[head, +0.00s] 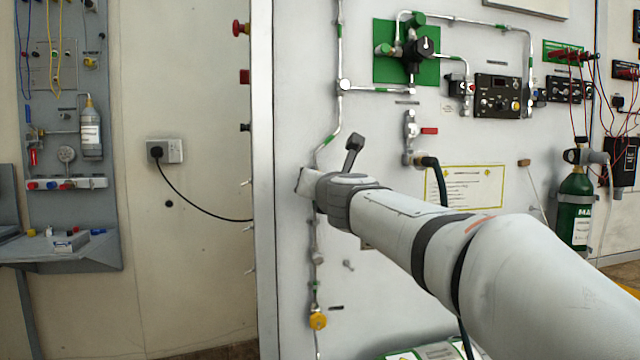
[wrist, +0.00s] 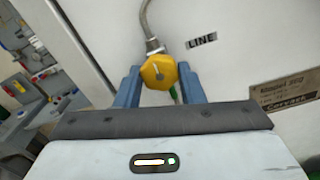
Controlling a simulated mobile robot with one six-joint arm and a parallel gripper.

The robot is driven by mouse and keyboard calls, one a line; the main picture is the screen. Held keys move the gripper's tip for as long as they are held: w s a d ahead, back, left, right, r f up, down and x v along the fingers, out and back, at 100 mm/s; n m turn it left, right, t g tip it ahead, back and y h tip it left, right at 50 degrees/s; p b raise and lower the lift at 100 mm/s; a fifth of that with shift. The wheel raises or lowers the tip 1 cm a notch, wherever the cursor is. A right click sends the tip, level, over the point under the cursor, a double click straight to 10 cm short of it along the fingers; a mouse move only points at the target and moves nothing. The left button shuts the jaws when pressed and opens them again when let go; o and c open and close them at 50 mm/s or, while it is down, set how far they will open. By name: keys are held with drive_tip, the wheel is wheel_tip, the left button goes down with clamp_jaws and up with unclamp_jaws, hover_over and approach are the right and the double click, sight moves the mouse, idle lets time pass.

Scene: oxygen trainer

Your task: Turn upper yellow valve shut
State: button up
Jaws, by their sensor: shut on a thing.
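The upper yellow valve (wrist: 158,72) is a faceted yellow knob on a thin metal pipe, seen in the wrist view. My gripper (wrist: 159,80) has its two blue fingers on either side of the knob and is shut on it. In the head view my arm's end covers the upper valve and hides the fingers. A lower yellow valve (head: 318,320) shows in the head view on the same pipe line, below my arm.
A "LINE" label (wrist: 201,40) and a maker's plate (wrist: 290,85) are on the white panel. Above my arm is a small pipe valve with a black hose (head: 437,172). A green gas cylinder (head: 574,208) stands at the right. The panel's left edge is close to my gripper.

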drive_tip(key=o, duration=1)
drive_tip(key=v, duration=0.7)
drive_tip(key=shift+s, duration=0.35)
drive_tip(key=shift+d+r, duration=0.1)
drive_tip(key=shift+d, duration=0.05)
